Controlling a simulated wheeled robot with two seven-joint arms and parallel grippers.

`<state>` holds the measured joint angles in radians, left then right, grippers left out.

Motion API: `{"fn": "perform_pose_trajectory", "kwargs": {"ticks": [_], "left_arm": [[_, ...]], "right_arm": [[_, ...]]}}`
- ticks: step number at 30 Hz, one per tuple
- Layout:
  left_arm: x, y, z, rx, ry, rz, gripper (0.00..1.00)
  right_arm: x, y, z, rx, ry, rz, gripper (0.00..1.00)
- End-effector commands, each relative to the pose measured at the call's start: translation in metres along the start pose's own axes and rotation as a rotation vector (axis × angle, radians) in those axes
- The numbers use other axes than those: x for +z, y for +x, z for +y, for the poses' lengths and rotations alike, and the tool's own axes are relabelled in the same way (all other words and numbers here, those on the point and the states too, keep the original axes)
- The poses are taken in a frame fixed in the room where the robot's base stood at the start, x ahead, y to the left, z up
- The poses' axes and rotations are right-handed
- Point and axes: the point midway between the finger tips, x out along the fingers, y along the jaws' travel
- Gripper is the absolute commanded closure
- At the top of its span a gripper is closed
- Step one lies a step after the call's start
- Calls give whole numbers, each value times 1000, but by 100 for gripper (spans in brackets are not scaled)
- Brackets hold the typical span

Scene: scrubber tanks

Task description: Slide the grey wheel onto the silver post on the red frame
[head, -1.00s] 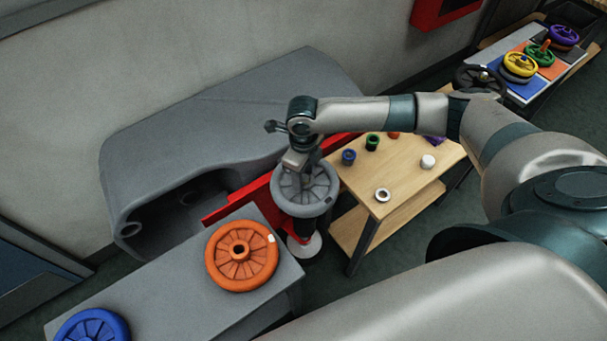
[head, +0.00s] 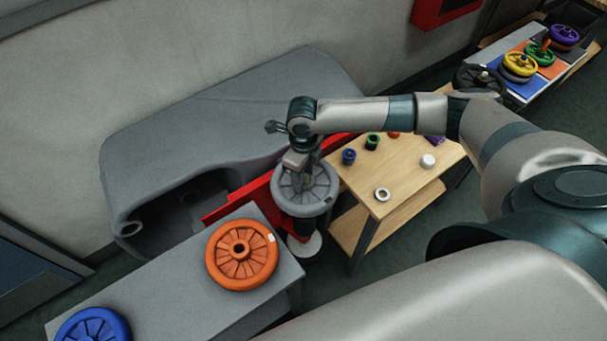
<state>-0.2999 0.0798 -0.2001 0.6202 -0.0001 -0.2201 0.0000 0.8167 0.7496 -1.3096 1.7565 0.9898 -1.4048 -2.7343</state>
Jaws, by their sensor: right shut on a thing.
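The grey wheel (head: 318,196) is near the middle of the head view, held roughly level beside the red frame (head: 245,197). My right gripper (head: 300,180) comes down onto the wheel's middle from above and is shut on it. The silver post is not clearly seen; the wheel and gripper cover that part. A dark cylinder shows under the wheel, and a pale round disc (head: 306,246) lies below it. I cannot tell whether the wheel is around the post. My left gripper is not in view.
A grey bench (head: 180,300) at lower left bears an orange wheel (head: 241,256) and a blue wheel (head: 92,328). A wooden table (head: 400,185) at right holds several small coloured parts. A grey moulded housing (head: 230,120) stands behind the frame. More coloured wheels sit far right.

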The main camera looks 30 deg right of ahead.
Motion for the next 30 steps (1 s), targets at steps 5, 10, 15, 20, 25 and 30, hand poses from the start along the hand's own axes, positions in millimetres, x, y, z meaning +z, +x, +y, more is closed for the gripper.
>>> {"fn": "perform_pose_trajectory", "kwargs": {"ticks": [5, 10, 15, 20, 25, 30], "left_arm": [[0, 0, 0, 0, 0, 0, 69], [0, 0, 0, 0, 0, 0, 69], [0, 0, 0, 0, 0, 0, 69], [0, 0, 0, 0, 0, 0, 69], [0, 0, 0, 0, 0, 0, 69], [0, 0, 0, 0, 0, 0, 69]], "right_arm": [[1, -1, 0, 0, 0, -2, 100], [1, -1, 0, 0, 0, -2, 52], [1, -1, 0, 0, 0, -1, 38], [-1, 1, 0, 0, 0, 2, 38], [0, 0, 0, 0, 0, 1, 38], [0, 0, 0, 0, 0, 0, 38]]}}
